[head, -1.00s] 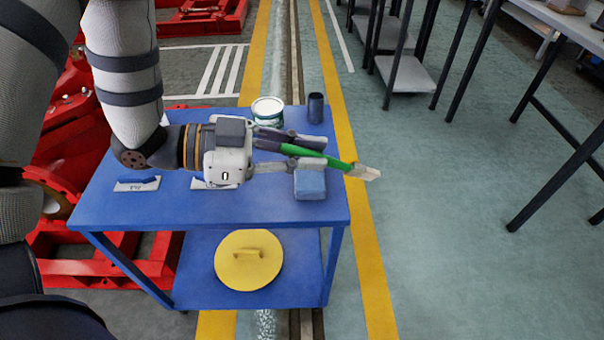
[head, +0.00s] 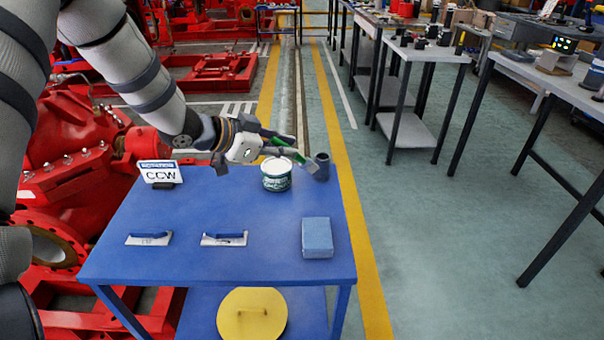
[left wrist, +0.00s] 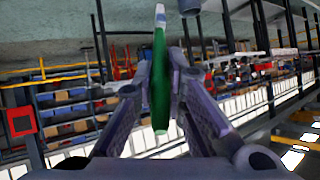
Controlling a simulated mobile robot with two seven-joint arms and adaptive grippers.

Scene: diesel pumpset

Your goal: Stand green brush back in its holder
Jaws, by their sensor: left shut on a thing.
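The green brush (head: 307,157) is held in my left gripper (head: 293,149), above the back of the blue cart. Its pale end points down and right, close to the dark cup-like holder (head: 322,167) at the cart's back right. The brush overlaps the holder's left edge in the head view; I cannot tell whether they touch. In the left wrist view the green handle (left wrist: 160,82) lies between the two fingers (left wrist: 160,85), which are shut on it. Fingers and arm hide part of the brush in the head view. My right gripper is out of view.
A white-and-green can (head: 276,178) stands just left of the holder. A blue block (head: 317,238), two blue-handled pieces (head: 149,239) (head: 224,239) and a CCW sign (head: 160,172) are on the cart top (head: 200,275). The cart's middle is clear. Red machinery (head: 75,150) is at left.

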